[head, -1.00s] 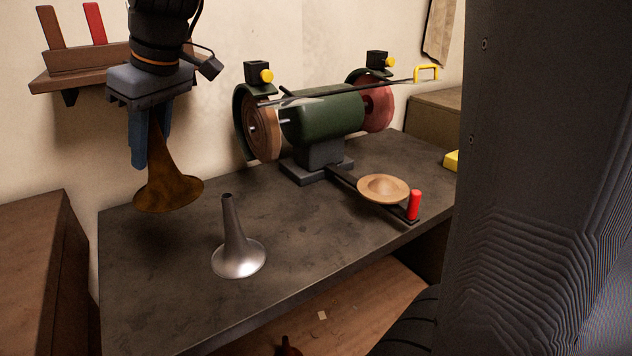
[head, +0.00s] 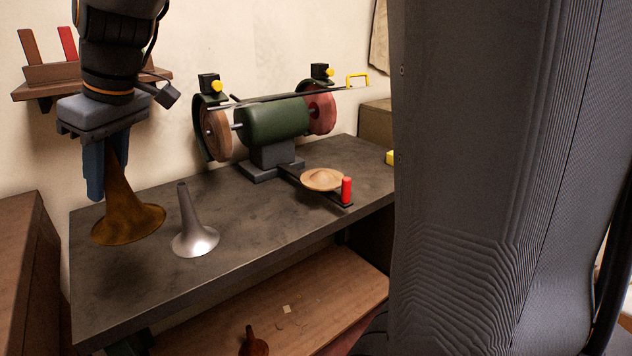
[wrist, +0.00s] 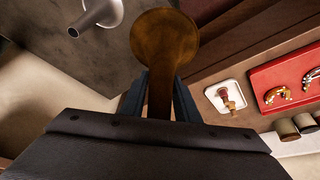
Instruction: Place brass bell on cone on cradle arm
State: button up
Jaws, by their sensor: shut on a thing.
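My gripper (head: 108,170) is shut on the narrow end of the brass bell (head: 125,218), which hangs with its flared mouth down above the left part of the bench. The bell also shows between my fingers in the wrist view (wrist: 165,40). A silver bell-shaped piece (head: 192,230) stands upright on the bench just right of the brass bell, wide end down. The cradle arm (head: 290,173) runs out from the grinder base; a round tan cone (head: 322,178) sits on it, with a red handle (head: 347,190) at its end. The cone is empty.
A green grinder (head: 272,120) with two wheels stands at the back of the dark bench (head: 250,225). A thin rod with a yellow handle (head: 357,79) crosses above it. In the wrist view, a red tray (wrist: 287,85) and a white tray (wrist: 229,100) hold small parts.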

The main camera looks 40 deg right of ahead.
aim_at(323, 178)
jog(key=u, duration=1.75)
jog(key=k, duration=2.3)
jog(key=z, duration=1.65)
jog(key=i, duration=1.7)
